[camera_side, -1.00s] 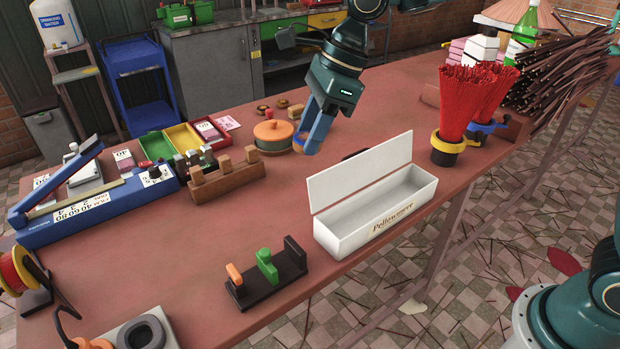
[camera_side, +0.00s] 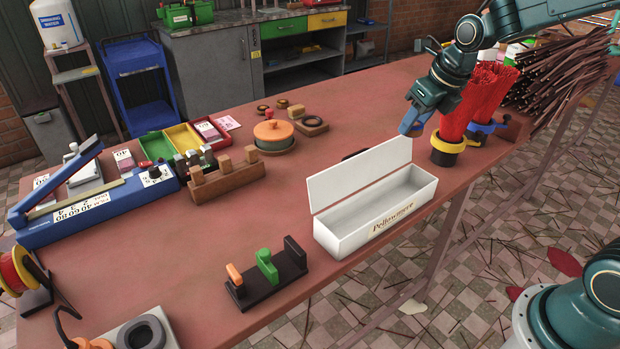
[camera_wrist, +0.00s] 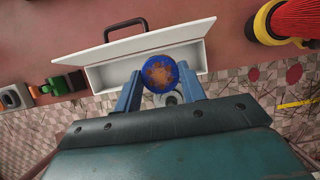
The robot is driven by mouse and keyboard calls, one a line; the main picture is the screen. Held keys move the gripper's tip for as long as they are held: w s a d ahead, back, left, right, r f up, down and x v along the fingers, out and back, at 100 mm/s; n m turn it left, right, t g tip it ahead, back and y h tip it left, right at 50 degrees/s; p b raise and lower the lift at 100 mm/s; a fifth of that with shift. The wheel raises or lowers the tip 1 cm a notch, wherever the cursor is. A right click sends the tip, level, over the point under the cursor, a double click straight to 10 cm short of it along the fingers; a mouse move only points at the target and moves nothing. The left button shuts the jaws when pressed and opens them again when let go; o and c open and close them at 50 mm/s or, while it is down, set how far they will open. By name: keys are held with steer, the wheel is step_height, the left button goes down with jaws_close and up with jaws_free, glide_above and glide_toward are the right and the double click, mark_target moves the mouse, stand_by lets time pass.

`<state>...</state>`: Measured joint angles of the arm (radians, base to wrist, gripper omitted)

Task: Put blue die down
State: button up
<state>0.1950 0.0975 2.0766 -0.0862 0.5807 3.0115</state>
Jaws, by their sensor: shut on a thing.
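In the wrist view the blue die (camera_wrist: 160,74) is a round blue piece with an orange-brown patterned face, held between the two blue fingers of my gripper (camera_wrist: 160,92). In the side view my gripper (camera_side: 411,124) is in the air above the right part of the table, between the white box (camera_side: 375,222) and the red incense bundles. The die is hard to make out from the fingers there. In the wrist view the open white box (camera_wrist: 105,78) lies beyond the die, which overlaps part of it.
Yellow-collared red incense bundles (camera_side: 447,148) stand close to the right of my gripper. A rack with orange and green tools (camera_side: 268,277) sits at the front edge. A round pot with an orange lid (camera_side: 273,132) and a dark ring on wood (camera_side: 312,124) stand farther back. The middle tabletop is clear.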

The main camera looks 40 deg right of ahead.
glide_above(392, 203)
steer(key=s, duration=0.1)
steer(key=f, duration=1.6)
steer(key=shift+s+d+f, duration=0.1)
steer(key=shift+s, duration=0.1)
steer(key=shift+f, duration=1.85)
steer(key=shift+f, duration=0.15)
steer(key=o, duration=1.1)
steer(key=shift+v, duration=6.15)
